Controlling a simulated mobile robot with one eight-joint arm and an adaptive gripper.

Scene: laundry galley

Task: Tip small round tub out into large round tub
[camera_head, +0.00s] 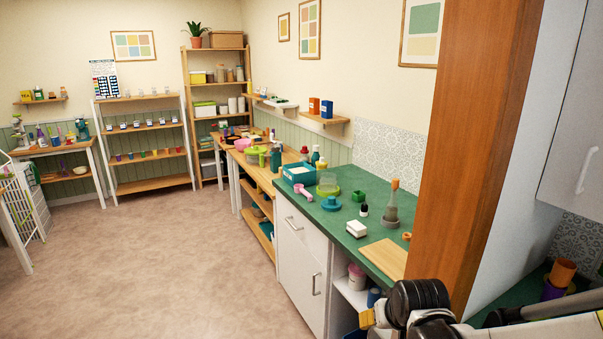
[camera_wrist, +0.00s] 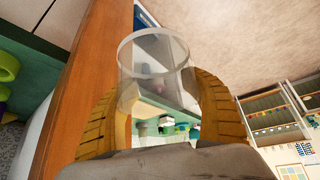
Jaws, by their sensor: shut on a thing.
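A clear, see-through round tub (camera_wrist: 155,60) is between the two ridged yellow fingers of my gripper (camera_wrist: 157,90) in the wrist view. The fingers are closed against its sides. I see no contents through its wall clearly enough to name. In the head view a yellow fingertip of my gripper (camera_head: 367,318) shows at the bottom right, and the held tub is not visible there.
The green counter (camera_head: 372,193) carries a teal box (camera_head: 299,174), a pink scoop (camera_head: 303,191), a grey flask-like item (camera_head: 391,212), a white box (camera_head: 356,229) and a wooden board (camera_head: 384,258). A tall wooden panel (camera_head: 487,140) stands close to my arm. The floor at left is clear.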

